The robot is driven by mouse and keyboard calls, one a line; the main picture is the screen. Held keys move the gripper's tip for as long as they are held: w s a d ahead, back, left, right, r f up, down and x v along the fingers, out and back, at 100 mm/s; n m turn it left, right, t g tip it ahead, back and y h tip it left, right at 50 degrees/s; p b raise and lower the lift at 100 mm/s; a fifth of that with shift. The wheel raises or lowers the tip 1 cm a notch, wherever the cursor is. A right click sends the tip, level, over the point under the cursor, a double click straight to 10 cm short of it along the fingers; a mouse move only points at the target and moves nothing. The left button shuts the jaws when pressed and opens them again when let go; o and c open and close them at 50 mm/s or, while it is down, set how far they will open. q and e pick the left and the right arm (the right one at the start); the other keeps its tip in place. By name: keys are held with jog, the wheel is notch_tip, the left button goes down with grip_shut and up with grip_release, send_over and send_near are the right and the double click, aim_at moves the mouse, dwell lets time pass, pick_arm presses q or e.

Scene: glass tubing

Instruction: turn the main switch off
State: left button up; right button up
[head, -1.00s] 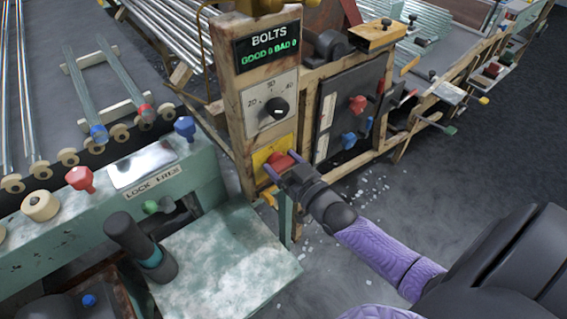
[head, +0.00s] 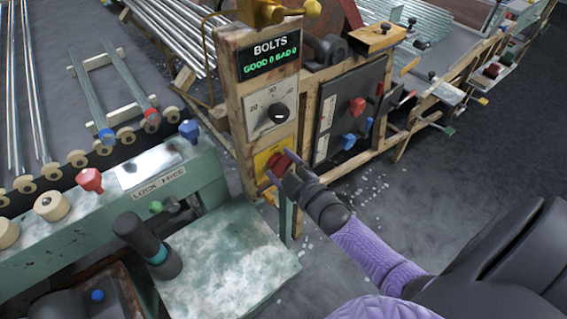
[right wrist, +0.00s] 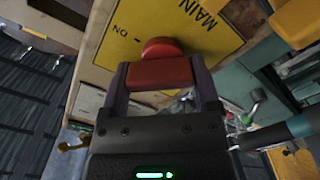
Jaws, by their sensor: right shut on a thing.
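The main switch has a red handle (head: 281,160) on a yellow plate (head: 262,160), low on the wooden post. In the right wrist view the red handle (right wrist: 160,73) sits between the two purple fingers, with a round red part behind it. The yellow plate (right wrist: 205,28) there shows "MAIN" and "ON" upside down; its other lettering is hidden or out of frame. My right gripper (head: 281,168) is shut on the red handle, and it also shows in the right wrist view (right wrist: 160,82). My left gripper is not in view.
Above the switch are a dial (head: 278,113) and a "BOLTS" display (head: 269,56). A green bench (head: 225,262) with a dark upright handle (head: 137,234) stands at lower left. A dark panel with red and blue knobs (head: 356,107) is to the right. Open floor lies further right.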

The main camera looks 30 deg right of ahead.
jog(key=shift+n, duration=1)
jog(key=n, duration=0.2)
jog(key=shift+a+f+n, duration=0.1)
jog(key=shift+n, duration=1.1)
jog(key=shift+a+n, duration=0.1)
jog(key=shift+n, duration=1)
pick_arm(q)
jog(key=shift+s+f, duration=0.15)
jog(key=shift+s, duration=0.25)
pick_arm(e)
jog(key=shift+n, duration=0.3)
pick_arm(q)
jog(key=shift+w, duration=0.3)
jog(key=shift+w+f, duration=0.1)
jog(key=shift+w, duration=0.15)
pick_arm(e)
jog(key=shift+n, duration=0.3)
